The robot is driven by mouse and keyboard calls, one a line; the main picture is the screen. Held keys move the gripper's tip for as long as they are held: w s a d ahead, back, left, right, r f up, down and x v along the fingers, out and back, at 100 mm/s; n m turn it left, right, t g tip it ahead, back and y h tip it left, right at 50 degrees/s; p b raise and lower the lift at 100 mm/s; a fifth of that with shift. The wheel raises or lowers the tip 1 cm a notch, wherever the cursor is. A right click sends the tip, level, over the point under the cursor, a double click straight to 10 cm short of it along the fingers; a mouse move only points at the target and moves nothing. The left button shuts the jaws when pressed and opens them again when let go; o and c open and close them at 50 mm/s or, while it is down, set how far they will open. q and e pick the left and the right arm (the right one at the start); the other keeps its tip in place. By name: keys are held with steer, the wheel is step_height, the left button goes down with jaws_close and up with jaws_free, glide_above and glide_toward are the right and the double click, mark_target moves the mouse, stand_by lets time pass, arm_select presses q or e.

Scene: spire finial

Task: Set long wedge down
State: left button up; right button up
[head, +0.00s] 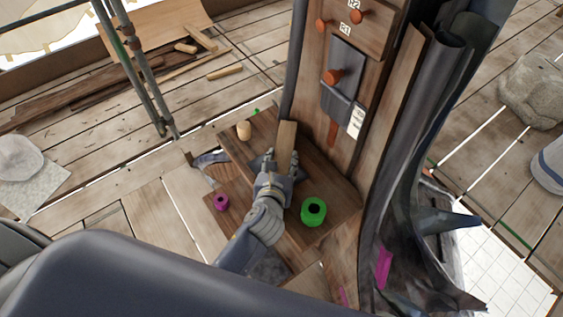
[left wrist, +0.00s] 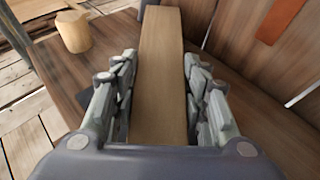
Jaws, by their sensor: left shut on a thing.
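The long wedge (head: 287,140) is a pale wooden bar. My left gripper (head: 274,163) is shut on it, over a brown wooden step at the foot of the spire. In the left wrist view the wedge (left wrist: 160,60) runs away from me between the two fingers of the left gripper (left wrist: 160,100). Its near end is hidden by the gripper body. I cannot tell whether its far end touches the step. My right gripper is not in view.
On the wooden step (head: 328,188) stand a short pale peg (head: 243,130) to the left and a green ring (head: 313,211) to the right. A magenta ring (head: 221,202) sits lower left. The spire panel (head: 345,85) with orange pegs rises behind.

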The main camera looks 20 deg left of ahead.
arm_select(q)
steer(key=shift+f, duration=0.2)
steer(key=shift+f, duration=0.15)
steer(key=o, duration=1.3)
steer(key=shift+o, duration=0.2)
